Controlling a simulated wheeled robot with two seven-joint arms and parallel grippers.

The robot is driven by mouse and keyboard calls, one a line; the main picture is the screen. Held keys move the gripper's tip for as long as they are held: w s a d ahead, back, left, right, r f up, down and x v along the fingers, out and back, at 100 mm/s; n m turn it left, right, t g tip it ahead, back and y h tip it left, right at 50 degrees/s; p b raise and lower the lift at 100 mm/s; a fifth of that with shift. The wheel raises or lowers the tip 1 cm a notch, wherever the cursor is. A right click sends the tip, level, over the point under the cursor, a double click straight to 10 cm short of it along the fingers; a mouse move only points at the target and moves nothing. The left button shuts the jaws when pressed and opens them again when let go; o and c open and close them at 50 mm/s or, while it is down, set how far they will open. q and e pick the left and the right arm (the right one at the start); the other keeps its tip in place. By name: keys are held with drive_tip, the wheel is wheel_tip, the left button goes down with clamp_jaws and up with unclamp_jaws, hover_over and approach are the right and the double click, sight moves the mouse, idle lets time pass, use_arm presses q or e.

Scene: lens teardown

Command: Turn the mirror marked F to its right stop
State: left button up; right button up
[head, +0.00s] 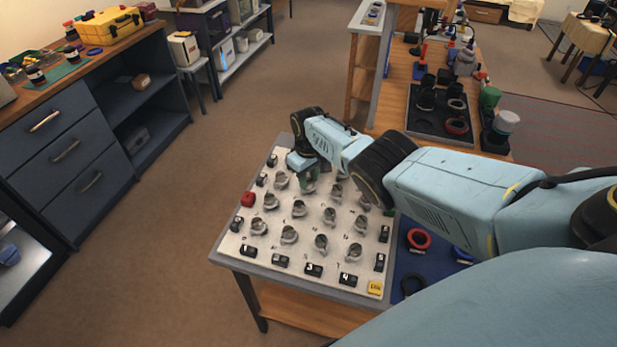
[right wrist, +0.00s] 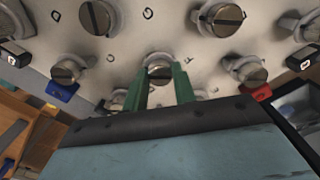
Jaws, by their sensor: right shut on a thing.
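A pale board (head: 272,240) on a small table carries rows of round metal mirror mounts, each with a slotted top. My right gripper (head: 307,184) reaches down at the board's far part. In the right wrist view, its green fingers (right wrist: 164,78) are shut on one slotted mount (right wrist: 160,70), one finger on each side. My right arm and gripper hide some of the far and right mounts. My left gripper is not in view.
Black numbered blocks line the board's edges, with a red block (head: 248,199) at left and a yellow block (head: 375,288) at the front right corner. A blue mat (head: 436,272) with rings lies right of the board. Neighbouring mounts (right wrist: 68,70) stand close around the gripper.

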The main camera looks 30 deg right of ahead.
sight(309, 181)
drive_tip(key=o, duration=1)
drive_tip(key=shift+r, duration=0.1)
drive_tip(key=shift+r, duration=0.25)
wheel_tip(309, 181, up, 13)
drive_tip(key=p, duration=0.5)
drive_tip(key=shift+f, duration=0.15)
